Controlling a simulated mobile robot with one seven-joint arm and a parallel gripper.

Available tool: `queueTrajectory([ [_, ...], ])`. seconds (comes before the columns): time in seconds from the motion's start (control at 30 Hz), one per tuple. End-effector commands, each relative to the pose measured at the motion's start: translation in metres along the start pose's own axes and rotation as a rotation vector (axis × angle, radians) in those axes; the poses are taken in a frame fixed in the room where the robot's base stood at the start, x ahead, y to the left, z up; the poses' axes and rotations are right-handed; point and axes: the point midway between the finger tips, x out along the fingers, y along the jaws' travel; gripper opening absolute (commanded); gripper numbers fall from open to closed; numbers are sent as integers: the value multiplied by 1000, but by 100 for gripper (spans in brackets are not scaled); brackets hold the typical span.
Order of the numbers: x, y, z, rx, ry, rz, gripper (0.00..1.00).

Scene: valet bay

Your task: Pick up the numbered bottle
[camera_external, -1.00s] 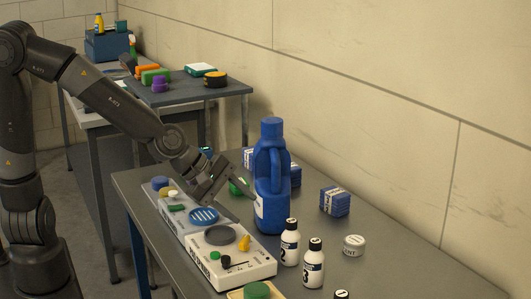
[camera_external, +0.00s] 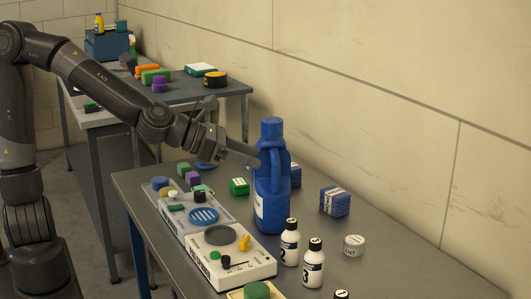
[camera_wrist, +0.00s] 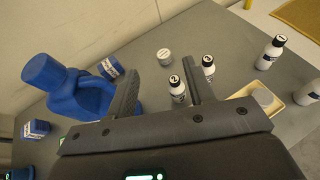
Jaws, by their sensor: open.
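Several small white bottles with black caps and dark numbered labels stand upright on the grey table. In the external view, one marked 2 (camera_external: 289,243) is beside one marked 3 (camera_external: 313,265), and another cap (camera_external: 341,295) shows at the bottom edge. In the wrist view, the bottle capped 2 (camera_wrist: 177,89) appears near the right finger, with another bottle (camera_wrist: 208,68) just beyond it. More bottles stand farther right (camera_wrist: 270,52) and at the right edge (camera_wrist: 309,91). My gripper (camera_external: 226,132) is open and empty, raised behind the big blue jug; its fingers show in the wrist view (camera_wrist: 158,74).
The tall blue jug (camera_external: 271,190) stands between my gripper and the bottles. Blue packs (camera_external: 335,201), a white tub (camera_external: 354,245) and a green box (camera_external: 239,187) are nearby. A white device (camera_external: 240,264) and a tray with a green lid lie along the left edge.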

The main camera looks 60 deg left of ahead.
Motion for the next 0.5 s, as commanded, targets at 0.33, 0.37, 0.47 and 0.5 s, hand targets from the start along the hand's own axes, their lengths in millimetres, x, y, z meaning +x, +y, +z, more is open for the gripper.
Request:
queueTrajectory([
  [0.33, 13, -2, -33, 6, 3, -3, 48],
  [0.37, 14, -2, -35, 6, 2, -4, 48],
  [0.47, 18, -3, -46, 6, 2, -8, 48],
  [0.5, 20, -3, -51, 5, 3, -7, 48],
])
